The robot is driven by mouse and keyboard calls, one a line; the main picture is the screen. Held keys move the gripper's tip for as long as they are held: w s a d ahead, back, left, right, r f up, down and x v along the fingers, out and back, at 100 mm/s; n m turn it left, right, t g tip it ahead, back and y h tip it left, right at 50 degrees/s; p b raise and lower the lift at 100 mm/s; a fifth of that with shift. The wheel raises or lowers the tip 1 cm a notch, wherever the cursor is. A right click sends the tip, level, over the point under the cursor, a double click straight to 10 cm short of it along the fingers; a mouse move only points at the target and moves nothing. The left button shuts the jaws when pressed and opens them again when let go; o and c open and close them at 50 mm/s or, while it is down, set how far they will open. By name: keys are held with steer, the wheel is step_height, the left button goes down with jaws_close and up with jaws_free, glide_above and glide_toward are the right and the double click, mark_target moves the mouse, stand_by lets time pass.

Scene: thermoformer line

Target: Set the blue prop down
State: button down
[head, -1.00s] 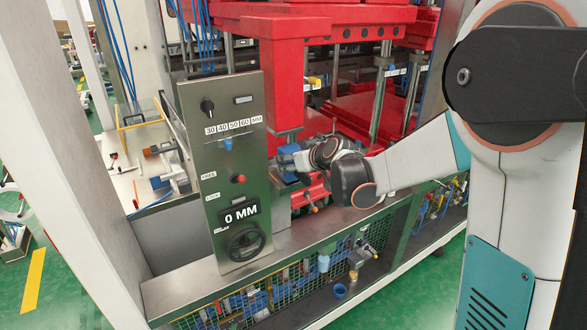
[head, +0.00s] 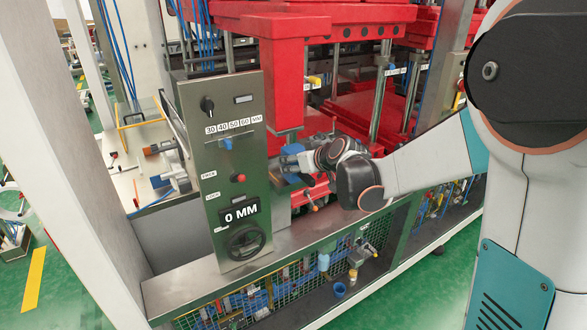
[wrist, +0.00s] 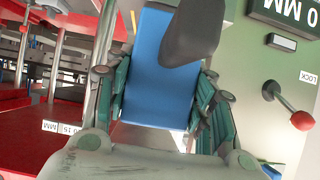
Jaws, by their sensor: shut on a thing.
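The blue prop (wrist: 160,75) fills the middle of the wrist view, with its broad flat blue face towards the camera. My gripper (wrist: 162,88) has its green fingers on both sides of it and is shut on it. A dark grey rounded part covers the prop's upper right; I cannot tell what it belongs to. In the head view my gripper (head: 286,165) is behind the right edge of the control panel, below the red press. Only small bits of blue show there, and the prop's lower end and any contact beneath it are hidden.
The control panel (head: 222,160), reading 0 MM, stands close to the left of my gripper. A red-knobbed lever (wrist: 302,120) sticks out from the panel. Red press parts (head: 285,85) hang above. A metal ledge (head: 190,290) runs along the front.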

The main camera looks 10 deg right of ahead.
mark_target(311, 178)
steer(key=shift+s+d, duration=0.5)
steer(key=shift+s, duration=1.1)
steer(key=shift+s+d, duration=0.55)
steer(key=shift+s, duration=1.05)
steer(key=shift+s+d, duration=0.5)
steer(key=shift+s, duration=1.1)
